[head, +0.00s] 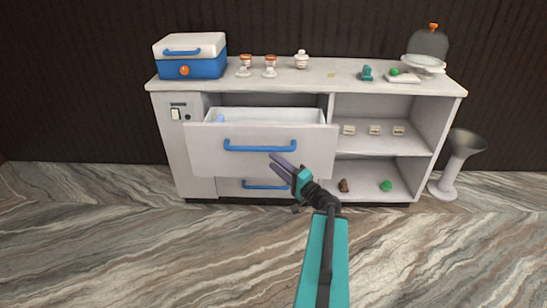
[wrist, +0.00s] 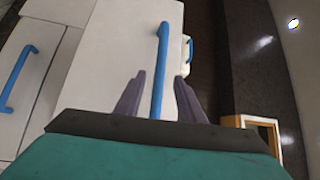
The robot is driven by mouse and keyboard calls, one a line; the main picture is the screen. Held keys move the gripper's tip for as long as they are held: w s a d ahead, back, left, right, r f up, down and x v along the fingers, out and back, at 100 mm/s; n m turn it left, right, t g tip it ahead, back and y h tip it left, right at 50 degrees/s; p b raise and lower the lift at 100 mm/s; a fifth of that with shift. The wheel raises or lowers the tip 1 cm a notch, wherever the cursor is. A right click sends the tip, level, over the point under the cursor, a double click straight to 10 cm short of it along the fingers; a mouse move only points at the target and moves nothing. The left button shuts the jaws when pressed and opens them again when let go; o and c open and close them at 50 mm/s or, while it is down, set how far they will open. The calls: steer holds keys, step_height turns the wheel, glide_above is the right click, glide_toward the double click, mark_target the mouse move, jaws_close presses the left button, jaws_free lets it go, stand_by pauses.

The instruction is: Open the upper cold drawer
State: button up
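The upper cold drawer (head: 305,150) is pulled out of the counter, and its white inside shows from above. Its blue bar handle (head: 255,149) runs across the front. My gripper (head: 281,162) is just in front of the drawer front, slightly below the right part of the handle. In the wrist view my gripper (wrist: 160,78) has its two purple fingers apart, with the blue handle (wrist: 161,60) appearing between them. I cannot tell whether they touch it. The lower drawer (head: 228,188), with its own blue handle, is shut below.
A blue and white cool box (head: 190,68), jars (head: 301,60) and a glass dome (head: 428,44) stand on the counter top (head: 300,85). Open shelves (head: 375,143) hold small items at right. The floor in front is clear.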

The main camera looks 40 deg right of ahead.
steer(key=shift+s+f+p, duration=0.15)
steer(key=shift+s+p, duration=1.55)
steer(key=shift+s, duration=0.1)
